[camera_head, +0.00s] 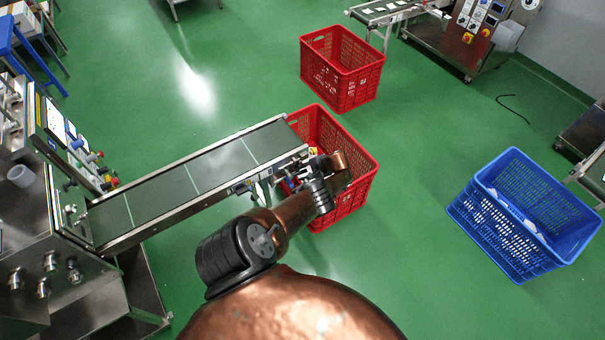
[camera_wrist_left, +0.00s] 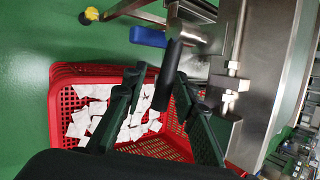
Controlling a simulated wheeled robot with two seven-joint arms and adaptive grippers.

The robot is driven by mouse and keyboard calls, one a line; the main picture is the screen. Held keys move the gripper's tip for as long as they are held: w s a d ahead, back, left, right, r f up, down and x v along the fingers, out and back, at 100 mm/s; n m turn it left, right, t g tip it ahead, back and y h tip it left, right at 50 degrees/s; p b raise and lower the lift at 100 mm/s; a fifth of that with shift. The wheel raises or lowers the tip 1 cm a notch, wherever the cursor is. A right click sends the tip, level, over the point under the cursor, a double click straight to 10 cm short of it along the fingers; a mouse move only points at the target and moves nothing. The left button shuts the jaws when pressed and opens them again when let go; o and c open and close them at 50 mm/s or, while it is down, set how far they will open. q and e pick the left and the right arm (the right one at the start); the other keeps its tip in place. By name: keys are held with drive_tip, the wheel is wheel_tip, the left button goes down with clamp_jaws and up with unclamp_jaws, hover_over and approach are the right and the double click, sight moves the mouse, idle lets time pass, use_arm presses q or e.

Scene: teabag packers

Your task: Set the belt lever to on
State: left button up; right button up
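The belt lever (camera_wrist_left: 168,75) shows in the left wrist view as a black rounded handle on a metal bracket at the side of the conveyor. My left gripper (camera_wrist_left: 159,80) is open, with one dark finger on each side of the handle's lower end. No contact between fingers and handle is clear. In the head view my left gripper (camera_head: 291,181) is at the near side of the conveyor belt's (camera_head: 205,178) right end, above a red crate. There the lever is too small and hidden to make out. My right gripper is in neither view.
The red crate (camera_head: 359,186) under the belt's end holds several white teabags (camera_wrist_left: 95,91). Another red crate (camera_head: 342,71) stands behind it, and a blue crate (camera_head: 525,215) stands at the right. The machine (camera_head: 25,215) is at the left. Green floor lies open between the crates.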

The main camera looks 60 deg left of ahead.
use_arm(q)
drive_tip(key=shift+o, duration=0.4)
drive_tip(key=shift+a+r, duration=0.1)
drive_tip(key=shift+w+d, duration=0.25)
drive_tip(key=shift+d, duration=0.2)
drive_tip(key=shift+r, duration=0.35)
drive_tip(key=w+d, duration=0.5)
drive_tip(key=d, duration=0.5)
drive_tip(key=shift+w+d, duration=0.15)
drive_tip(key=shift+w, duration=0.15)
drive_tip(key=shift+r, duration=0.1)
